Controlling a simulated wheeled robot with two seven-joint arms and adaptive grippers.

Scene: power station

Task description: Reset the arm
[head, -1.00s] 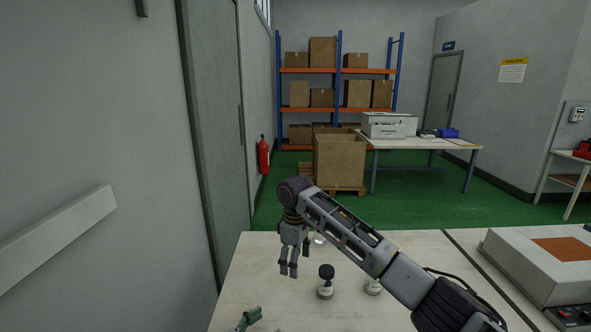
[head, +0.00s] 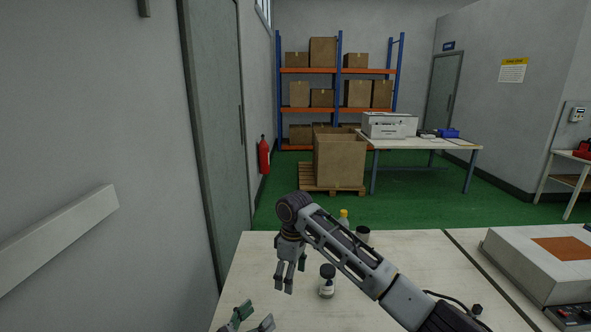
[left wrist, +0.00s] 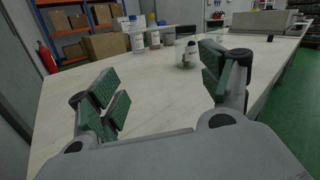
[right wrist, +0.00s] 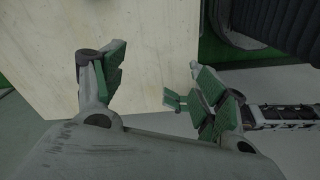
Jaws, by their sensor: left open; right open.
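My left gripper (head: 250,318) is at the bottom of the head view, open and empty over the table's near left corner. Its spread green pads show in the left wrist view (left wrist: 165,85). My right arm reaches in from the lower right. Its gripper (head: 289,278) hangs downward above the table's left part, left of a dark-capped bottle (head: 327,287). It is open, with nothing between its pads in the right wrist view (right wrist: 158,95). A green piece (right wrist: 175,100) shows past those pads, possibly part of my left gripper.
The pale table (head: 255,262) holds a yellow-capped bottle (head: 343,215) and another dark-topped container (head: 362,234), partly behind my right arm. A clear vessel (left wrist: 186,58) shows in the left wrist view. A grey box-like device (head: 510,265) stands at right. A wall and door (head: 213,130) are close at left.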

